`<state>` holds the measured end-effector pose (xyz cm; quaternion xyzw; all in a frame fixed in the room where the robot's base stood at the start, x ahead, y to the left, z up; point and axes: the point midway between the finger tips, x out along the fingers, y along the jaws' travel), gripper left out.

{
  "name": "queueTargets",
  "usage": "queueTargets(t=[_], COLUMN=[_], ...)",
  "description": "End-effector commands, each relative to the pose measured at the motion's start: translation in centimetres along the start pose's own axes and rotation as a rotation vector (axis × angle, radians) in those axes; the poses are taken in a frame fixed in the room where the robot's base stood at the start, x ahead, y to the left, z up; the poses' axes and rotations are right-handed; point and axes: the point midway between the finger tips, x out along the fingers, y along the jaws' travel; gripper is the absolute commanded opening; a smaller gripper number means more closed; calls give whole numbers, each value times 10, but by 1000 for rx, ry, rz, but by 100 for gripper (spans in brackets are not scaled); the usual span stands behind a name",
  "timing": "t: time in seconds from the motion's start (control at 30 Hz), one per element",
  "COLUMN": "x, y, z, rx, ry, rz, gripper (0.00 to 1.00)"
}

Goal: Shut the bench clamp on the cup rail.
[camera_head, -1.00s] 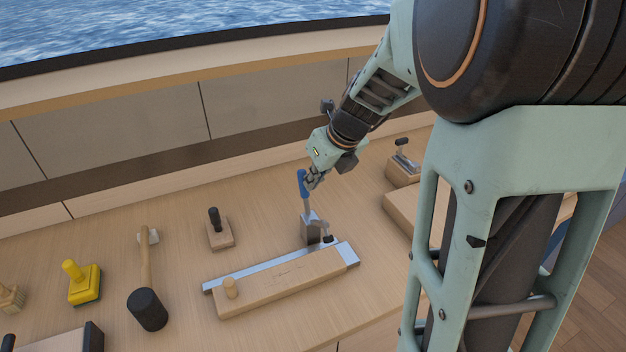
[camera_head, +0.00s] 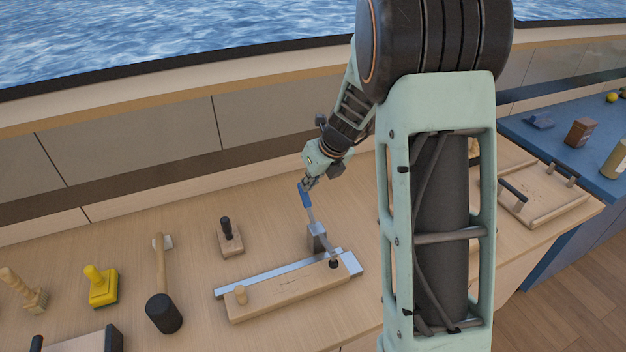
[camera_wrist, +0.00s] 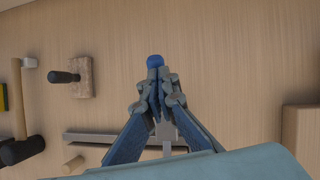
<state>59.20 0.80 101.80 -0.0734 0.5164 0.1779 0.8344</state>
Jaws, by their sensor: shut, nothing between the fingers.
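The bench clamp has a grey metal base (camera_head: 317,240) and a blue handle (camera_head: 305,196) that leans up and to the left. Its arm reaches forward, and its black tip (camera_head: 333,264) is down at the right part of the wooden cup rail (camera_head: 285,293); it looks to touch it, though a small gap cannot be ruled out. My gripper (camera_head: 309,184) is shut and empty, at the top of the blue handle. In the wrist view, the handle's blue end (camera_wrist: 155,61) shows just beyond my closed fingers (camera_wrist: 160,95). My fingers hide much of the clamp there.
A steel strip (camera_head: 250,281) lies along the rail's back. A wooden tray (camera_head: 550,205) lies to the right. The bench behind the clamp is clear.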

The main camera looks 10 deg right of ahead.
Motion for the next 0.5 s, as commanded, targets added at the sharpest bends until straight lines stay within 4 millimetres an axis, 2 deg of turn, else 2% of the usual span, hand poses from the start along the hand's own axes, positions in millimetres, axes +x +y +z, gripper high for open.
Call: queueTargets(t=[0.23,0.5], x=[18,30], y=[-4,-6], z=[8,11], rx=[-1,-1], ry=[2,1], rz=[0,0], gripper=[0,0])
